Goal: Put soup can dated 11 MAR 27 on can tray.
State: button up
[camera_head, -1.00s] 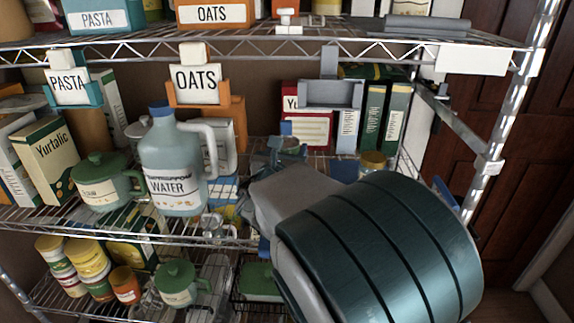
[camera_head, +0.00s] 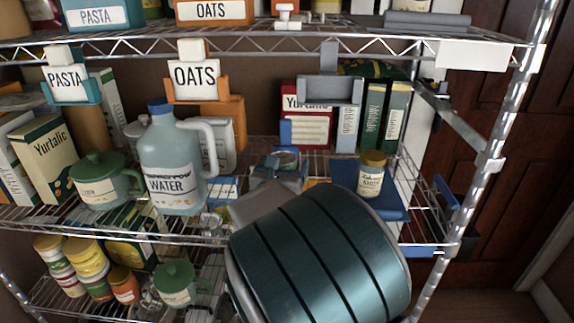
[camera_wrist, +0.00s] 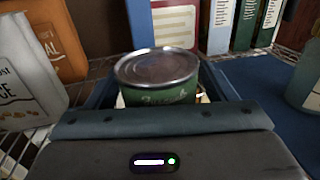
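A can with a silver lid and a green label (camera_wrist: 158,80) sits between the two blue fingers of my gripper (camera_wrist: 160,92) in the wrist view. Its date is not readable. Whether the fingers press on it or stand slightly apart cannot be told. In the head view my gripper (camera_head: 285,162) is over the middle shelf with the can's lid (camera_head: 287,156) between its fingers; my arm hides what is below. A flat blue tray (camera_head: 392,212), possibly the can tray, lies on the right of that shelf. It also shows right of my gripper in the wrist view (camera_wrist: 262,78).
A yellow-lidded jar (camera_head: 371,176) stands at the tray's back left. Boxes (camera_head: 306,118) and green books (camera_head: 384,118) stand behind. A water jug (camera_head: 172,165) and green pot (camera_head: 100,182) are left. A metal post (camera_head: 492,165) bounds the right.

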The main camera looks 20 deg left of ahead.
jog(key=shift+r, duration=0.3)
jog(key=s, duration=1.2)
jog(key=shift+d+f, duration=0.15)
jog(key=shift+d, duration=0.1)
